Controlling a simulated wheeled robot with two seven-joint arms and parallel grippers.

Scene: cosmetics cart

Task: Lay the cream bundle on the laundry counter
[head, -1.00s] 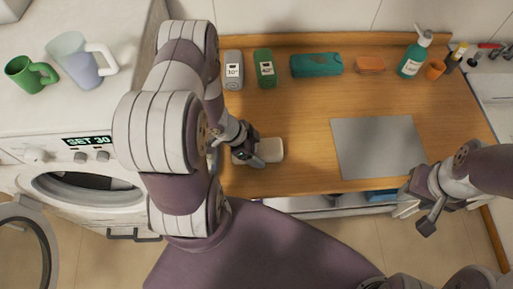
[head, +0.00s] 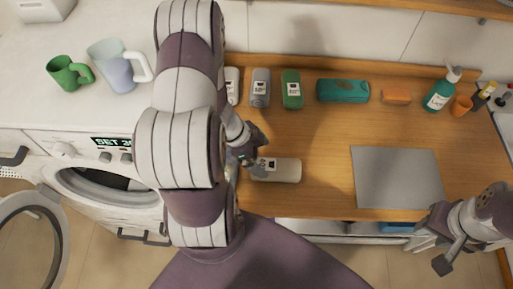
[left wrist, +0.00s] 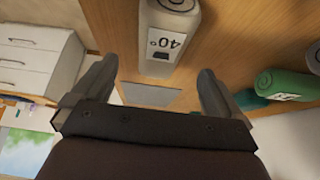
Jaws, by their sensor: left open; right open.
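The cream bundle (head: 284,170) lies on its side on the wooden laundry counter (head: 320,135), near its front edge. Its dark label shows at its left end. My right gripper (head: 443,240) is open and empty, off the counter's front edge at the right.
A grey sheet (head: 398,178) lies right of the bundle.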

